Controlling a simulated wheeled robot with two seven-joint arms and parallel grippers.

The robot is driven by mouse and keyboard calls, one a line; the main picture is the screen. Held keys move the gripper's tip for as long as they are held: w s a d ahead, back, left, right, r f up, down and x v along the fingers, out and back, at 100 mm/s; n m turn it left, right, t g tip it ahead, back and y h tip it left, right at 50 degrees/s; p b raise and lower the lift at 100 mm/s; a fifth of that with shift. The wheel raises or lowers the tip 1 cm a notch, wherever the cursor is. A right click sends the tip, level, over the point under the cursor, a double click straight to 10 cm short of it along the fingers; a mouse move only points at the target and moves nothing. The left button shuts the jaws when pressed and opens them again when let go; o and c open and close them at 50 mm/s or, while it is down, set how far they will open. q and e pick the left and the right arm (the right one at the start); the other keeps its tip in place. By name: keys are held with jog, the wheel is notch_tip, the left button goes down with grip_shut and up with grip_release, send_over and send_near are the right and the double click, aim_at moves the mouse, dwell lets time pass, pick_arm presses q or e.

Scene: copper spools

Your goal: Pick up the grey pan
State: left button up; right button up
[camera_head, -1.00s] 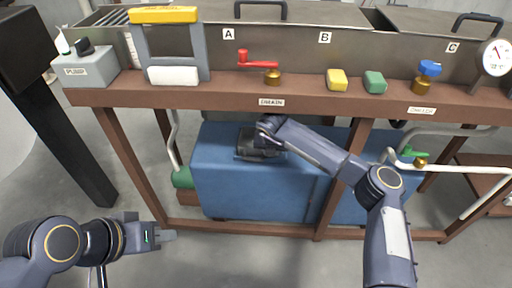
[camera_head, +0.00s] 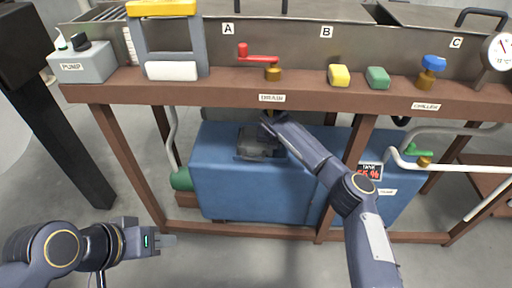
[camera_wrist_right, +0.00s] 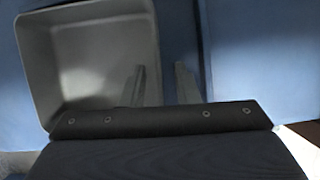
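The grey pan (camera_head: 260,143) sits on top of the blue tank in the head view, under the rail. It looks like an open, square-cornered tray with a raised rim in the right wrist view (camera_wrist_right: 95,50). My right gripper (camera_wrist_right: 162,85) is open at the pan's right wall. One finger is over the pan's inside and the other is outside the wall, with a gap between them. I cannot tell whether either touches it. In the head view the right fingers are hidden by the wrist. My left gripper (camera_head: 168,240) is empty, at lower left, away from the pan.
The blue tank (camera_head: 225,185) stands under the brown bench rail (camera_head: 300,97). The rail holds a red-handled drain valve (camera_head: 262,58), yellow and green blocks and a blue-handled valve (camera_head: 432,65). Frame legs and pipes flank the tank.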

grip_shut()
jog(key=shift+r, duration=0.15)
